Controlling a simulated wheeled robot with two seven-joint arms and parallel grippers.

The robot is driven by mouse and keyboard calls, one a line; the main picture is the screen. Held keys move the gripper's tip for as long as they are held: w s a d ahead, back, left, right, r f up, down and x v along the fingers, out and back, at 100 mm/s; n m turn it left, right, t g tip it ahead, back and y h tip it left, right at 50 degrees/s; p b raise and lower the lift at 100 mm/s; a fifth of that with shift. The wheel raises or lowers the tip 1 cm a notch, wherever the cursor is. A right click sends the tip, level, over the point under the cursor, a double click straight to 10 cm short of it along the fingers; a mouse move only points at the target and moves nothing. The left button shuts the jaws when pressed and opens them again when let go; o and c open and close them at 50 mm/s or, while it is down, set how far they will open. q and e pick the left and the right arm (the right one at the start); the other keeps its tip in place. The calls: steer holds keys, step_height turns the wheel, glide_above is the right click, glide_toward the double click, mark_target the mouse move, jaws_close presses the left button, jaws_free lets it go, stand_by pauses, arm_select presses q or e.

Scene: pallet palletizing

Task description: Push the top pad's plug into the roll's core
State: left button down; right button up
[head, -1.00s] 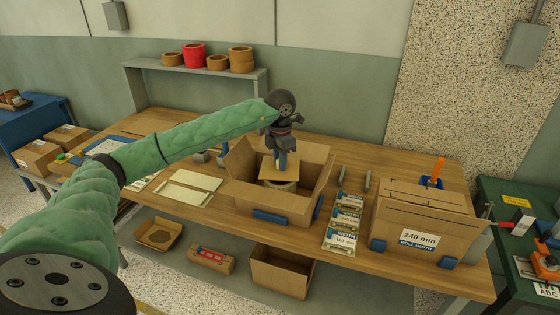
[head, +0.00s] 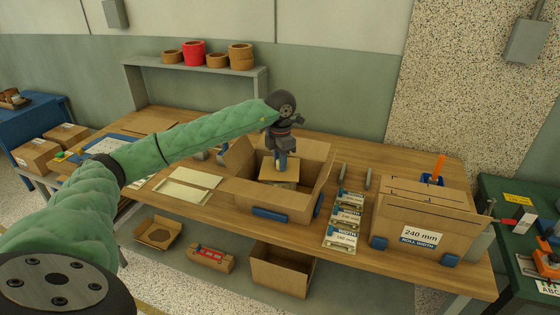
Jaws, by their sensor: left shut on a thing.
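My left gripper (head: 281,161) reaches down into the open cardboard box (head: 268,203) at the middle of the table. It is shut on the top pad (head: 279,171), a tan square sheet that lies level inside the box walls. The roll is hidden under the pad. The plug and the core are hidden too, so I cannot tell how far the plug is in. My right gripper is not in view.
Labelled cards (head: 345,220) lie between the boxes. Pale flat sheets (head: 187,187) lie left of the open box. A shelf (head: 195,73) with tape rolls stands behind.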

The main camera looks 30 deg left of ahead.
arm_select(q)
steer(key=shift+f+b, duration=0.85)
steer(key=shift+f, duration=0.1)
stand_by(1.0)
steer(key=c, duration=1.2)
jaws_free()
steer(key=shift+o, duration=0.2)
step_height(320, 180, up, 6)
steer(key=shift+r+b, duration=0.15)
steer(key=shift+b, duration=0.85)
steer(key=shift+r, duration=0.75)
